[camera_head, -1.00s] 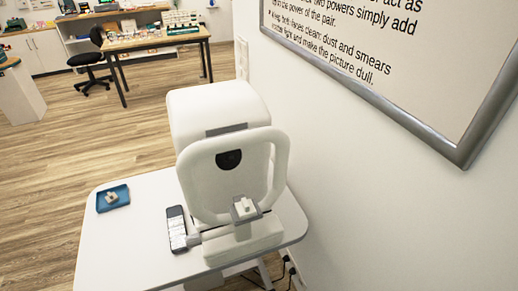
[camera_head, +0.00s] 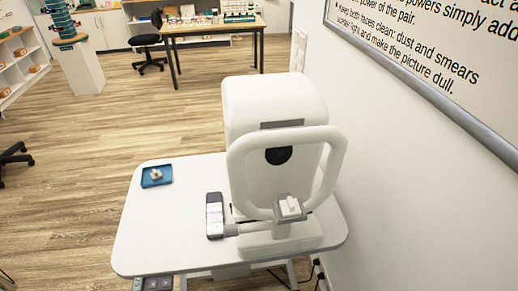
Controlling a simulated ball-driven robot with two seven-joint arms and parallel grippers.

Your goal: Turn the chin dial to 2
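A white eye-test machine (camera_head: 262,100) stands on a white table (camera_head: 160,225). A rounded white head frame (camera_head: 238,180) rises on the near side, with a dark round opening (camera_head: 279,155) seen through it. A small pale chin rest (camera_head: 290,206) sits on a grey holder low in the frame. A short grey-white cylinder (camera_head: 232,229) sticks out to the left of the base and may be the chin dial. No number or mark on it is readable. Neither of my grippers is in view.
A dark phone-like device (camera_head: 214,216) lies left of the machine. A blue tray (camera_head: 149,183) with a small pale object is at the table's far left. A grey panel (camera_head: 153,284) shows at the front edge. A wall with a framed sign (camera_head: 430,90) bounds the right.

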